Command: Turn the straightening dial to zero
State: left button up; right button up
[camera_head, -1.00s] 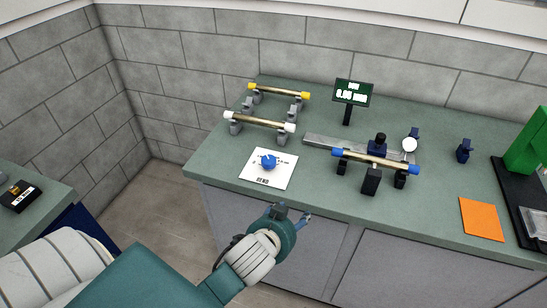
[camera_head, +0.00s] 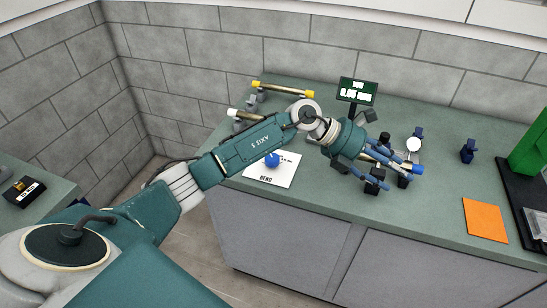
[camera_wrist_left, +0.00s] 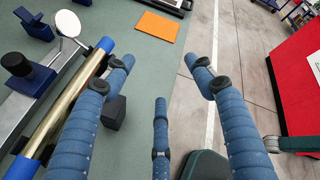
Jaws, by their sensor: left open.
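The blue dial knob (camera_head: 272,159) sits on a white card (camera_head: 284,176) marked "BEND" at the counter's front left. My left arm passes just behind and above it and hides part of the card. My left gripper (camera_head: 385,172) is to the right of the dial, over the rod with blue ends. The left wrist view shows its blue fingers (camera_wrist_left: 160,80) spread open with nothing between them; the brass rod with blue ends (camera_wrist_left: 62,105) lies beside the left finger. The display (camera_head: 357,91) stands behind the gripper; its small digits are hard to read. My right gripper is out of view.
A rod with yellow ends (camera_head: 284,89) rests on grey stands at the back left. A white round gauge (camera_head: 413,144) and a dark blue block (camera_head: 468,151) stand to the right. An orange sheet (camera_head: 485,219) lies flat, with a green machine (camera_head: 530,150) at the right edge.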

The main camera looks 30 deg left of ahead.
pick_arm(q)
jog(key=w+a+f+g+y, duration=0.1)
jog(key=a+f+y, duration=0.25)
jog(key=a, duration=0.55)
notch_tip(320, 180, up, 4)
jog(key=n+g+y, duration=0.1)
jog(key=g+y, duration=0.2)
jog(key=y, duration=0.5)
send_over(273, 156)
jog(key=shift+s+f, duration=0.2)
jog(key=shift+f, duration=0.2)
notch_tip(273, 156, down, 9)
jog(key=p, duration=0.3)
jog(key=shift+w+f, duration=0.1)
jog(key=shift+f, duration=0.55)
jog(key=shift+c, duration=0.2)
